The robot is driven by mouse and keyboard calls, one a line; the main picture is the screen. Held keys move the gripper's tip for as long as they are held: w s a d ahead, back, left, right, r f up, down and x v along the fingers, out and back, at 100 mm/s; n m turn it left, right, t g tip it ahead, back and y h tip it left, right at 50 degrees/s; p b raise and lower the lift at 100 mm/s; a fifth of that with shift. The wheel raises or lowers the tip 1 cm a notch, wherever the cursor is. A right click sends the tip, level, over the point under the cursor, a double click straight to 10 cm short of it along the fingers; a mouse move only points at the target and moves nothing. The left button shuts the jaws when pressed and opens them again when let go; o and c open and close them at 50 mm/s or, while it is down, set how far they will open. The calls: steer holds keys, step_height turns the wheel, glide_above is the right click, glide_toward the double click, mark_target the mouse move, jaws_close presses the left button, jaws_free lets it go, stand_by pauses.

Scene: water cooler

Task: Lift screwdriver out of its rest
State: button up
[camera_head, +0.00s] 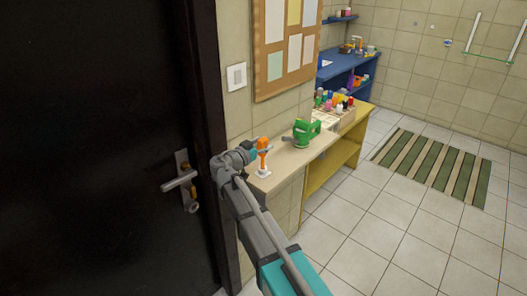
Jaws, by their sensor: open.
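The screwdriver (263,145) has an orange handle and stands upright in a small white rest (263,173) near the left end of the counter. My arm reaches up from the bottom of the picture and bends at the wrist just left of the screwdriver. My gripper (256,151) is at the handle's height, right beside or behind it. It is open, but its fingertips are small and partly hidden. I cannot tell whether they touch the handle.
The beige counter (285,160) carries a green tool (306,132) to the right. A crate of colourful bottles (335,112) stands farther back. A dark door (100,150) with a metal handle (180,180) is close on the left.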

jaws_close()
stand_by(0.3)
steer(key=shift+r, duration=0.15)
steer(key=shift+r+p, duration=0.95)
steer(key=shift+p, duration=0.15)
steer(key=s+d+r+p, duration=0.1)
steer(key=s+r+p, duration=0.9)
steer(key=s, duration=0.4)
steer(key=shift+d+r+p, duration=0.3)
steer(key=shift+r+p, duration=0.1)
